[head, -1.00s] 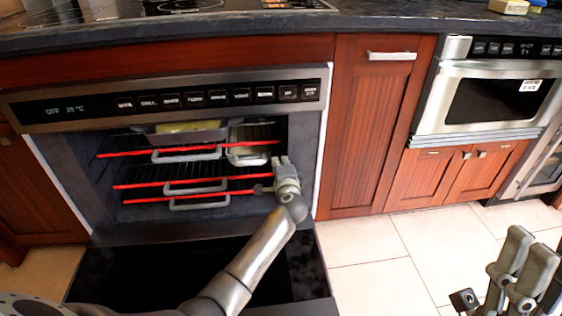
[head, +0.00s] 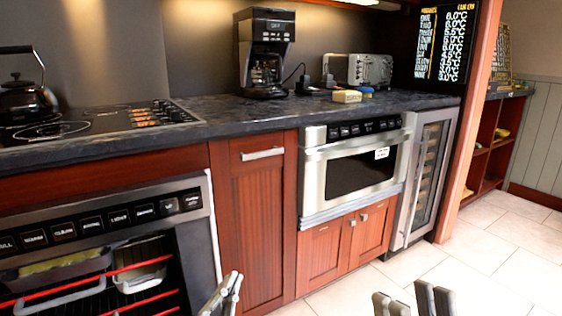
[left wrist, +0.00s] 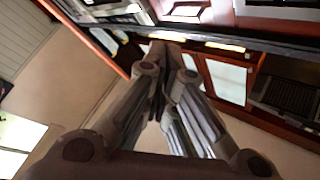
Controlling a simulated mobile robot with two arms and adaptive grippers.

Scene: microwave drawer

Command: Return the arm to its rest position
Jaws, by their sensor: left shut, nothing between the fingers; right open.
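My left gripper (head: 226,292) shows at the bottom edge of the head view, in front of the red-brown cabinet door and right of the open oven (head: 95,265). Only its fingertips are in view there. In the left wrist view its fingers (left wrist: 163,75) come together with nothing between them. My right gripper (head: 412,300) is at the bottom edge, further right, over the floor. Its fingers stand apart and it is empty. Both arms behind the grippers are out of the head view.
A microwave drawer (head: 350,170) is closed under the dark counter (head: 228,118). A baking dish (head: 60,270) and another dish (head: 140,278) sit on the red-edged oven racks. A coffee maker (head: 266,50), toaster (head: 370,68) and kettle (head: 25,98) stand along the back. Tiled floor (head: 470,265) is clear.

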